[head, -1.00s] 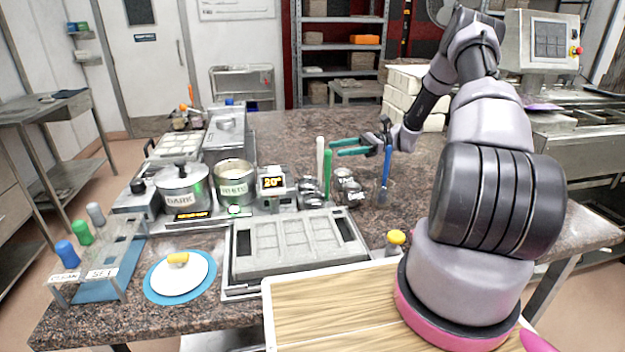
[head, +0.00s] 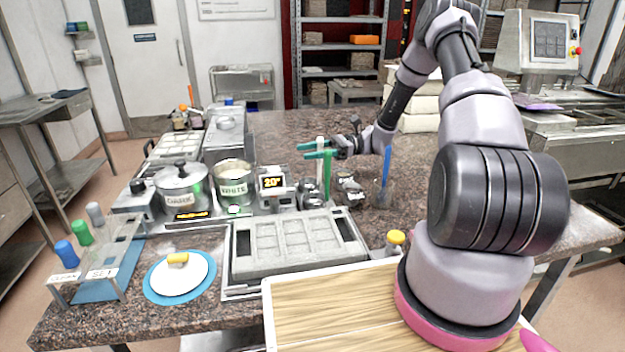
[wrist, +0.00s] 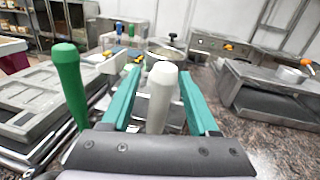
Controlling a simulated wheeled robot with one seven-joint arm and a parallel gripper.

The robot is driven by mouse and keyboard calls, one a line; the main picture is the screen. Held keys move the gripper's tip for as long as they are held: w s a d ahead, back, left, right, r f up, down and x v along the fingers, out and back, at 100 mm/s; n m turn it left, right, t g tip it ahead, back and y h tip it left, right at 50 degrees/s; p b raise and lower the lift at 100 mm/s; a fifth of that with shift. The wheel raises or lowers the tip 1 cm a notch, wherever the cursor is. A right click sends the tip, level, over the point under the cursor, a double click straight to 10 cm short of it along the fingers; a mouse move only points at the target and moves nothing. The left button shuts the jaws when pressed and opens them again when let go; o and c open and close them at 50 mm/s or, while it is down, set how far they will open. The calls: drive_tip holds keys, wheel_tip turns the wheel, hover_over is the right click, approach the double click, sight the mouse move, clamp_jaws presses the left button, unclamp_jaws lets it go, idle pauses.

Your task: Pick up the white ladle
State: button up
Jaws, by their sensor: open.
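The white ladle (wrist: 161,98) stands upright with its pale handle between the two green fingers of my gripper (wrist: 160,85) in the wrist view. In the head view the white handle (head: 320,144) shows beside my gripper (head: 318,149). My gripper is open, with a visible gap on each side of the handle. A green-handled ladle (wrist: 70,85) stands just left of the fingers in the wrist view, and right beside the white one in the head view (head: 327,176). The bowl of the white ladle is hidden.
A pot marked WHITE (head: 233,184) and a pot marked DARK (head: 182,192) stand left of the ladles. A grey mould (head: 296,246) lies in front. A container with a blue-handled tool (head: 387,165) stands to the right.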

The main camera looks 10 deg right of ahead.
clamp_jaws()
idle(1.4)
